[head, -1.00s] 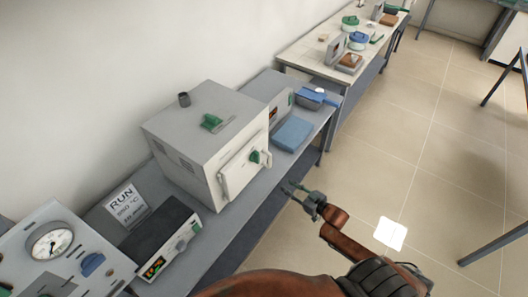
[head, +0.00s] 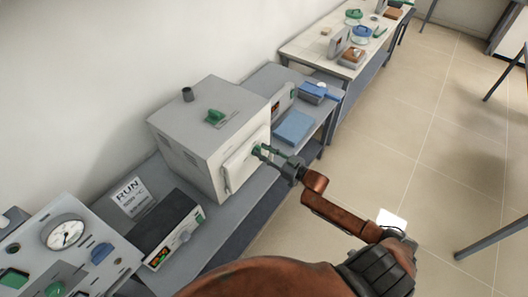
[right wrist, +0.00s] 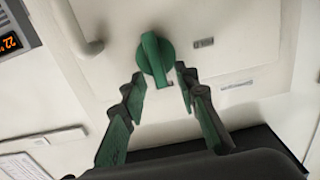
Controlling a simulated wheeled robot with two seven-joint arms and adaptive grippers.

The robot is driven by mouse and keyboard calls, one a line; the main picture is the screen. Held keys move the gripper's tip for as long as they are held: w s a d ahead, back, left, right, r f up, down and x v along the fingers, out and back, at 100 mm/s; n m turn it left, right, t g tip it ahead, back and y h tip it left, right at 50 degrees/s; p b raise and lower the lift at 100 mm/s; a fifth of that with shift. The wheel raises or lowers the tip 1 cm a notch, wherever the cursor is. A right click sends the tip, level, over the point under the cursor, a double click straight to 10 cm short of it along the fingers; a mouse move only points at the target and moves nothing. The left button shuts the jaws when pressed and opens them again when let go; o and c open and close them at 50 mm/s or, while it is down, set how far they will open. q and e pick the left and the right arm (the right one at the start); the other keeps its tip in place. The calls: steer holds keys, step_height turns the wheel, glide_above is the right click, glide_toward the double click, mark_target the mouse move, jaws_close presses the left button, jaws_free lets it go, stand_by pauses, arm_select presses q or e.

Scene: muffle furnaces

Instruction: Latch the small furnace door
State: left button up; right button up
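The small furnace (head: 190,120) is a grey-white box on the grey bench along the wall. Its door (head: 238,168) faces right and lies against the front, looking closed. A green latch knob (right wrist: 155,55) sits on the door in the right wrist view, next to a pale handle bar (right wrist: 80,30). My right gripper (head: 262,151) is at the door's knob in the head view. In the right wrist view its green-padded fingers (right wrist: 160,78) are spread apart, with the knob just beyond and between the tips; contact cannot be told. My left gripper is not in view.
A black-topped controller (head: 168,230) and a RUN sign (head: 131,197) stand left of the furnace. A gauge panel (head: 65,235) is at the lower left.

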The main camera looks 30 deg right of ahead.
steer(key=shift+w, duration=0.1)
jaws_close()
stand_by(0.3)
steer(key=shift+n, duration=0.3)
steer(key=n, duration=0.4)
steer(key=shift+a+f, duration=0.1)
steer(key=shift+a, duration=0.25)
steer(key=shift+s+a+f+n+b, duration=0.3)
steer(key=shift+n+b, duration=0.5)
steer(key=shift+n, duration=1.4)
steer(key=shift+w+a+f+n+b, duration=0.1)
steer(key=shift+f+n+b, duration=0.5)
steer(key=shift+n, duration=1.6)
steer(key=shift+s+a+f+n+b, duration=0.15)
steer(key=shift+n+b, duration=0.9)
steer(key=shift+n, duration=1.15)
